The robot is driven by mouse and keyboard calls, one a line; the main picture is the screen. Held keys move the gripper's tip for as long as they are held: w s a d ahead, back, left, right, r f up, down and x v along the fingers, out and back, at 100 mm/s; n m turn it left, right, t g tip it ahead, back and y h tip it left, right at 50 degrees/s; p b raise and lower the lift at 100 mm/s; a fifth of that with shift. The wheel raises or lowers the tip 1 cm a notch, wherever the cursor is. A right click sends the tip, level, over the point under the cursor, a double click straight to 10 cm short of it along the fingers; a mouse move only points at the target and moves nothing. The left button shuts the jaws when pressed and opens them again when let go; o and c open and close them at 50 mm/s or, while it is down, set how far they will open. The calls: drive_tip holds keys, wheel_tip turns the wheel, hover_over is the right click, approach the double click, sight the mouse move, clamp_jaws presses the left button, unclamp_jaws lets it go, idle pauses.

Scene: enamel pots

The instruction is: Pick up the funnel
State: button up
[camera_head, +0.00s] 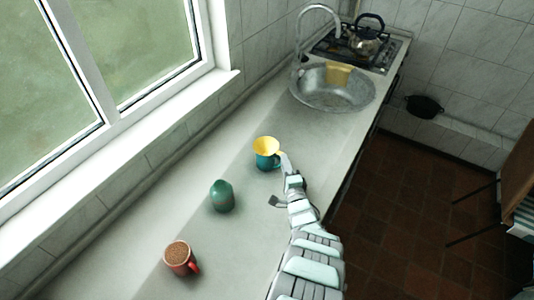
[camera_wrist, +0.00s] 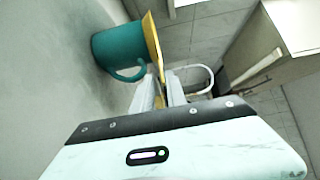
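The yellow funnel (camera_head: 266,146) sits in the mouth of a teal mug (camera_head: 267,162) on the counter. In the wrist view the funnel (camera_wrist: 152,40) shows edge-on, its rim reaching down to my fingertips, beside the teal mug (camera_wrist: 118,46) and its handle. My gripper (camera_head: 285,162) is at the right side of the funnel. In the wrist view my two fingers (camera_wrist: 161,86) are close together with the edge of the funnel's rim between them. I cannot tell whether they press on it.
A dark green rounded object (camera_head: 222,196) and a red mug (camera_head: 180,258) with brown contents stand nearer on the counter (camera_head: 140,240). A sink (camera_head: 325,98) with a tap, and a kettle (camera_head: 367,40) on a stove, are at the far end. The window is left.

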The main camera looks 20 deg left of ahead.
drive_tip(key=b+x, duration=0.1)
drive_tip(key=x, duration=0.2)
drive_tip(key=shift+w+a, duration=0.25)
drive_tip(key=shift+w, duration=0.05)
drive_tip(key=shift+w+a+r, duration=0.15)
drive_tip(key=shift+w+a, duration=0.1)
drive_tip(key=shift+w, duration=0.15)
drive_tip(key=shift+c, duration=0.3)
clamp_jaws()
